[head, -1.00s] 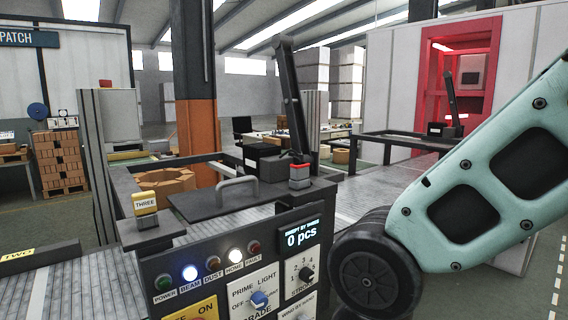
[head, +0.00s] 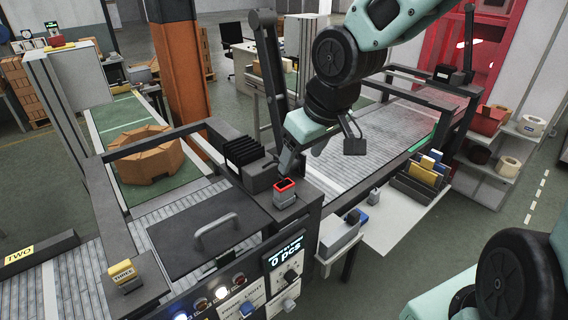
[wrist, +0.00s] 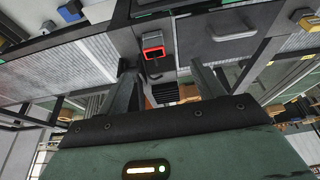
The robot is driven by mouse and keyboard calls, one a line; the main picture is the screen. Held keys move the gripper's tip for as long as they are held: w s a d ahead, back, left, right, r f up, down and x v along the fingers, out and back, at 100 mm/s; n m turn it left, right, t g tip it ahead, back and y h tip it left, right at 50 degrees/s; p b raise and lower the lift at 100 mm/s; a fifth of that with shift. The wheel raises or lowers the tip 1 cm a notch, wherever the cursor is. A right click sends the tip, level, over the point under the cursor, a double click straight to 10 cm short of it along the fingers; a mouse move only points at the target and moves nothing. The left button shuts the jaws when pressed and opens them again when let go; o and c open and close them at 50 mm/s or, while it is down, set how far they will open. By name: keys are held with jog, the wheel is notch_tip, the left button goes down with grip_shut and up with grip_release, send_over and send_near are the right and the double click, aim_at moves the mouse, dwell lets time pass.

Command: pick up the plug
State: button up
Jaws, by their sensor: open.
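A small dark grey block with a red rim (head: 285,190), which looks like the plug, stands on the dark corner of the machine top in the head view. In the wrist view the red-rimmed block (wrist: 153,48) lies beyond the fingertips, roughly between their lines. My gripper (head: 289,160) hangs just behind and above it in the head view, apart from it as far as I can see. In the wrist view my gripper (wrist: 162,72) has its two fingers spread, with nothing between them. One finger is mostly hidden in the head view.
A black post (head: 269,75) rises close to my gripper. A black ribbed part (head: 242,152) stands behind the block. A white side shelf (head: 385,225) holds small items at right.

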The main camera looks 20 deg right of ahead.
notch_tip(320, 180, up, 2)
jog(key=w, duration=0.1)
jog(key=b, duration=0.7)
send_near(285, 184)
jog(key=x, duration=0.4)
jog(key=shift+a+f, duration=0.2)
jog(key=shift+f, duration=0.2)
jog(key=shift+b+x, duration=0.6)
jog(key=shift+x, duration=2.4)
jog(key=shift+w+d+r, duration=0.1)
jog(key=shift+w+d, duration=0.05)
jog(key=c, duration=1.2)
